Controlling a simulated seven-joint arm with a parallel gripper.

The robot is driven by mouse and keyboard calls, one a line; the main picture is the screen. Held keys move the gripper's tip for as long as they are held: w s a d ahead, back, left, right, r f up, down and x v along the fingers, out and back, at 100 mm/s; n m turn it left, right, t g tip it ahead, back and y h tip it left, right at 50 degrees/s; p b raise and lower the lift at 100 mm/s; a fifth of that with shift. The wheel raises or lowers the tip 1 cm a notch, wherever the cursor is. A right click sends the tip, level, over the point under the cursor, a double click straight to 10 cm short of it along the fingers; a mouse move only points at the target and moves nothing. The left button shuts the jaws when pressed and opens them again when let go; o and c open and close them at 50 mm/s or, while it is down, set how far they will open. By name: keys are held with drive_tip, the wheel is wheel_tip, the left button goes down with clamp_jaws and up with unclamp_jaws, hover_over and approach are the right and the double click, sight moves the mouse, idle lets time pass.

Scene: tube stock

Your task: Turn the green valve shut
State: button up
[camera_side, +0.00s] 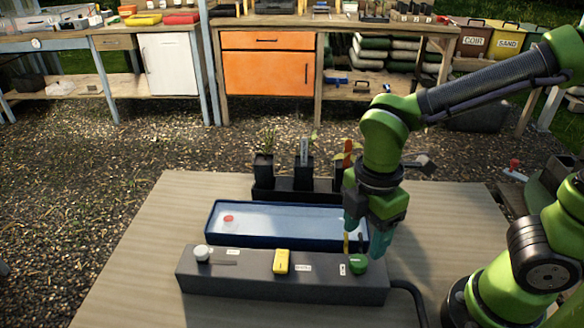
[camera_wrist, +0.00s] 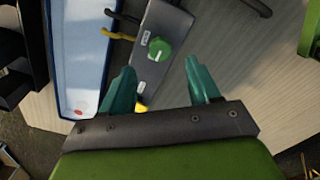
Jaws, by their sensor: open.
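The green valve (camera_side: 357,263) is a round knob on top of a dark grey control box (camera_side: 230,283), at the box's right end. In the wrist view the valve (camera_wrist: 159,48) shows a pale line on its top, and it lies beyond and between my fingertips. My gripper (camera_side: 368,240) points down close above the valve in the side view, open and empty. In the wrist view my gripper (camera_wrist: 158,80) has its two teal fingers spread apart. I cannot tell whether a finger touches the valve.
The box also carries a white knob (camera_side: 202,253) and a yellow switch (camera_side: 281,261). Behind it lies a blue tray (camera_side: 208,226) with a red spot, then potted plants (camera_side: 303,175). A black hose (camera_side: 412,291) leaves the box's right end. The table's left is clear.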

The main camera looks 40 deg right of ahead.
sight(359, 260)
wheel_tip(359, 260, down, 6)
drive_tip(key=shift+f, duration=0.25)
drive_tip(key=c, duration=1)
drive_tip(key=shift+c, duration=0.2)
